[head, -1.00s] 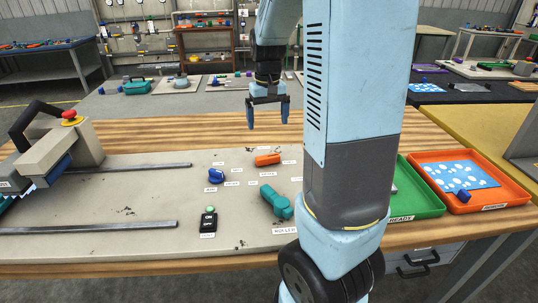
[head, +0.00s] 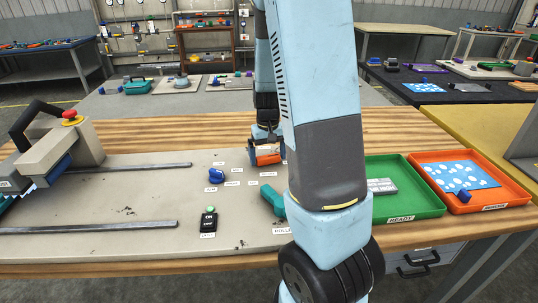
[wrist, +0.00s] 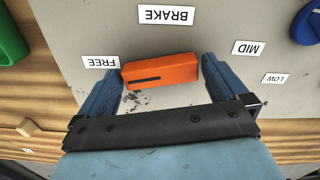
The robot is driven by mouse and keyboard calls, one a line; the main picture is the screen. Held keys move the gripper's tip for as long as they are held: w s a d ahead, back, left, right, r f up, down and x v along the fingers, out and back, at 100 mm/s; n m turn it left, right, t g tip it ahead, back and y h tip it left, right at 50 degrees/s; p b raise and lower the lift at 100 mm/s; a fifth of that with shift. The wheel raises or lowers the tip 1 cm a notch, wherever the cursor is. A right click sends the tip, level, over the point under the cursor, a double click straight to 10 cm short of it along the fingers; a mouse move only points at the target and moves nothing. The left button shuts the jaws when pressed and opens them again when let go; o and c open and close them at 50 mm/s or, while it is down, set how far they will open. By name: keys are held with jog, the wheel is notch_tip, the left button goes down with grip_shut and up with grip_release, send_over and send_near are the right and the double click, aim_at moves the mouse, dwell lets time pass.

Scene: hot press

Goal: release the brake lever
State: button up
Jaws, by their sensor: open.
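The orange brake lever (head: 268,158) lies on the grey panel by small white labels. In the wrist view the orange lever (wrist: 160,72) lies between my fingers, with the BRAKE label (wrist: 167,15) above it. The FREE label (wrist: 101,62) is by its left end and the MID label (wrist: 249,48) is to its right. My gripper (wrist: 160,70) is open, one blue finger near each end of the lever. I cannot tell whether either finger touches it. In the head view my gripper (head: 266,145) is low over the lever and partly hides it.
A blue knob (head: 216,176) and a black ON switch (head: 209,221) are to the left. A teal handle (head: 272,201) is in front, partly behind my arm. The press head (head: 60,150) stands at far left. Green (head: 400,208) and orange (head: 505,188) trays are right.

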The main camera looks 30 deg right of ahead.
aim_at(268, 156)
jog(key=shift+c, duration=0.4)
jog(key=c, duration=0.7)
jog(key=shift+f+m, duration=0.1)
jog(key=shift+m, duration=1.3)
jog(key=shift+c, duration=0.2)
jog(key=o, duration=0.8)
notch_tip(268, 156, up, 14)
jog(key=shift+f, duration=0.1)
